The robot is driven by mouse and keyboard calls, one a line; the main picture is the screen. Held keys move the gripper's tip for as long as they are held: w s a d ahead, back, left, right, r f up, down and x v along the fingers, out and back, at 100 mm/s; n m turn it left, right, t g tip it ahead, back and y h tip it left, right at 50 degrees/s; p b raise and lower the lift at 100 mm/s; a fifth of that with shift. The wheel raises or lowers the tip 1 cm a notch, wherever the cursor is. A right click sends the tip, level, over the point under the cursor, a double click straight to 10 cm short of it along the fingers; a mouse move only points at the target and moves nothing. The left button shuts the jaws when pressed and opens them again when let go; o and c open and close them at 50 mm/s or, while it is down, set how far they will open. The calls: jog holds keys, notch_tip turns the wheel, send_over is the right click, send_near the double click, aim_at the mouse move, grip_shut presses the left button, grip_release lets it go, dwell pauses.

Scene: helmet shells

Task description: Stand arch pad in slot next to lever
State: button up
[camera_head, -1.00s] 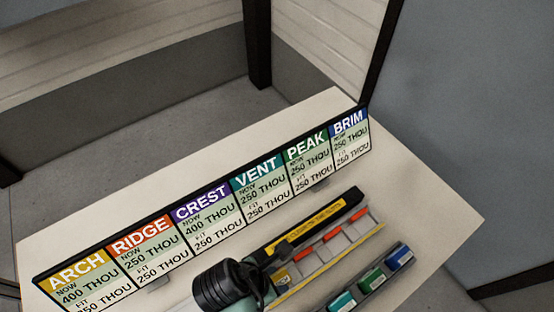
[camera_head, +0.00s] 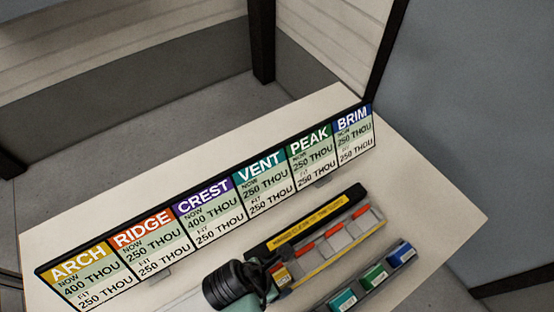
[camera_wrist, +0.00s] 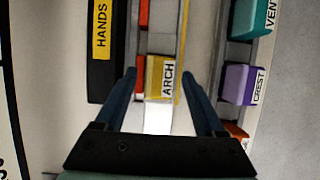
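The yellow arch pad (camera_wrist: 161,80), labelled ARCH, stands in a slot of the grey rack, beside a red lever (camera_wrist: 139,76) on its left in the wrist view. It also shows in the head view (camera_head: 280,275), partly hidden by my arm. My gripper (camera_wrist: 159,74) is open, with its two blue fingers on either side of the pad and visible gaps between them and it. The rack (camera_head: 345,243) has several red levers along it, one of them here (camera_head: 333,231).
A black bar with a yellow strip (camera_head: 309,222) runs along the rack. A second rack holds teal (camera_head: 342,300), green (camera_head: 374,276) and blue (camera_head: 402,253) pads, plus a purple CREST pad (camera_wrist: 243,84). A sign board (camera_head: 205,212) stands behind. The right tabletop is clear.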

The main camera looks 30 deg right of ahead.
jog(key=p+v, duration=0.1)
jog(key=v, duration=1.1)
jog(key=w+a+r+m+t+y, duration=0.25)
jog(key=w+r+m+t, duration=0.5)
jog(key=w+r, duration=0.85)
jog(key=w+a+r+m+t, duration=0.1)
jog(key=w+r+t, duration=0.25)
jog(key=r, duration=0.45)
jog(key=w+a+r+m+t, duration=0.1)
jog(key=w+r+m+t, duration=0.2)
jog(key=r, duration=0.5)
jog(key=s+r+m+t+y, duration=0.1)
jog(key=s+r+m+t, duration=0.2)
jog(key=r, duration=1.2)
jog(key=s+r+m+t+y, duration=0.1)
jog(key=s+r+m+t, duration=0.3)
jog(key=s+r+t, duration=0.4)
notch_tip(320, 180, up, 8)
jog(key=shift+s+a+f+t, duration=0.15)
jog(key=shift+s+f+t, duration=0.05)
jog(key=shift+t, duration=0.9)
